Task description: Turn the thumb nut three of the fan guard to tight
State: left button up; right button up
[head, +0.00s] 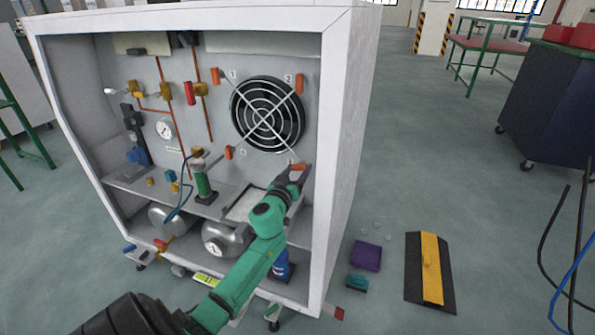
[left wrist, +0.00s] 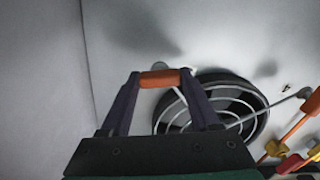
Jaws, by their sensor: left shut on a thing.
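The fan guard (head: 266,115) is a round wire grille with crossed struts over a black fan on the cabinet's back panel; it also shows in the left wrist view (left wrist: 232,104). Orange thumb nuts sit at its corners: one (head: 217,76) upper left, two (head: 299,83) upper right, four (head: 228,152) lower left. Thumb nut three (head: 299,166) is at the lower right. My left gripper (head: 296,172) is shut on thumb nut three; in the left wrist view the nut (left wrist: 160,79) lies crosswise between both fingertips. My right gripper is in neither view.
The white cabinet wall (head: 345,130) stands close right of my left arm. A shelf with a green-bodied valve (head: 204,185) lies left of the arm, with a metal tank (head: 226,238) below. A purple block (head: 367,256) and a black-yellow ramp (head: 430,270) lie on the floor.

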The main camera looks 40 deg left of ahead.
pick_arm(q)
jog(key=m, duration=1)
jog(key=shift+f+m, duration=0.1)
jog(key=shift+m, duration=0.3)
jog(key=m, duration=0.3)
jog(key=shift+m, duration=3.5)
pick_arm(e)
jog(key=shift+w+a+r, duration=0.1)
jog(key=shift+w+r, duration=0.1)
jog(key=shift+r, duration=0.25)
